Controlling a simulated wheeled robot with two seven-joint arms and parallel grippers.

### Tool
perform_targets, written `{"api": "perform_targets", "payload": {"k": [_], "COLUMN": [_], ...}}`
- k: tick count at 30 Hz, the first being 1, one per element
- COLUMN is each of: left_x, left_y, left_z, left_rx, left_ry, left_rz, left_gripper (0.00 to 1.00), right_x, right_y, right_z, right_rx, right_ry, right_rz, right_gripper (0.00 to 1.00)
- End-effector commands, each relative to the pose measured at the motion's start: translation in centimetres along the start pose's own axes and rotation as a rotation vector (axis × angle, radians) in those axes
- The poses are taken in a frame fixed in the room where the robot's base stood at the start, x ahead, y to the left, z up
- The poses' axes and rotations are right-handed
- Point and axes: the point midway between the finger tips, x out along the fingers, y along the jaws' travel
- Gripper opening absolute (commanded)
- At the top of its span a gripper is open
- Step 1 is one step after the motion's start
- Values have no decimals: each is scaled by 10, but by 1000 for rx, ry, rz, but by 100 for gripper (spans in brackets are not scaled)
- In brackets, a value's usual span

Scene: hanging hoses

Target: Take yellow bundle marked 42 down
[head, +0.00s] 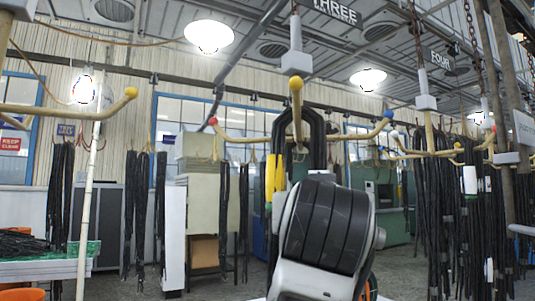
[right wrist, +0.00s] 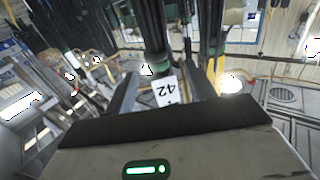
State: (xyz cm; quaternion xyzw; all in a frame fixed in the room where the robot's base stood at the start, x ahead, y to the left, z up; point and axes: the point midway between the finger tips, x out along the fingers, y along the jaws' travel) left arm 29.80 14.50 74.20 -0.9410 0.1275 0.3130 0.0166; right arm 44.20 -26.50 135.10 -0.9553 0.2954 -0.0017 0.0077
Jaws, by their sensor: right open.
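A bundle of black hoses (head: 318,125) hangs over the yellow-tipped hook (head: 296,85) in the middle of the head view. A yellow sleeve (head: 275,175) shows at its left side; my own arm hides its lower part. In the right wrist view a white tag marked 42 (right wrist: 165,91), upside down, shows in front of dark hoses (right wrist: 152,28). My right gripper (right wrist: 168,92) is open, with one finger on each side of the tag. I cannot tell whether the fingers touch the hoses. The head view hides this gripper behind my arm. My left gripper is out of view.
Hooks with red (head: 213,121) and blue (head: 388,115) tips flank the bundle. Many black hoses (head: 465,215) hang close together at the right. More hoses (head: 140,205) hang at the left, near a green-edged table (head: 85,262). A chain-hung sign reads THREE (head: 335,11).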

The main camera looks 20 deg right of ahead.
Motion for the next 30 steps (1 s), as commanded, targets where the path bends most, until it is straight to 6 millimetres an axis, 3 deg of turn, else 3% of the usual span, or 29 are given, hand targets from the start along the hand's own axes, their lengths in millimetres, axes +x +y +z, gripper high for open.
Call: {"api": "perform_targets", "payload": {"k": [8,16,25,26,30], "left_x": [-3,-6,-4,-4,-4], "left_y": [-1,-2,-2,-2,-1], "left_z": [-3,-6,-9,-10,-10], "left_rx": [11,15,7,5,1], "left_ry": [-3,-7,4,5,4], "left_rz": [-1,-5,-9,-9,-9], "left_gripper": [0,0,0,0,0], "right_x": [22,60,65,65,65], "right_y": [0,2,2,2,2], "right_z": [0,3,4,4,4], "right_rx": [0,0,1,1,1], "right_ry": [-2,-1,1,2,2], "right_rz": [-1,-1,-1,-1,-1], "right_gripper": [55,55,55,49,10]}}
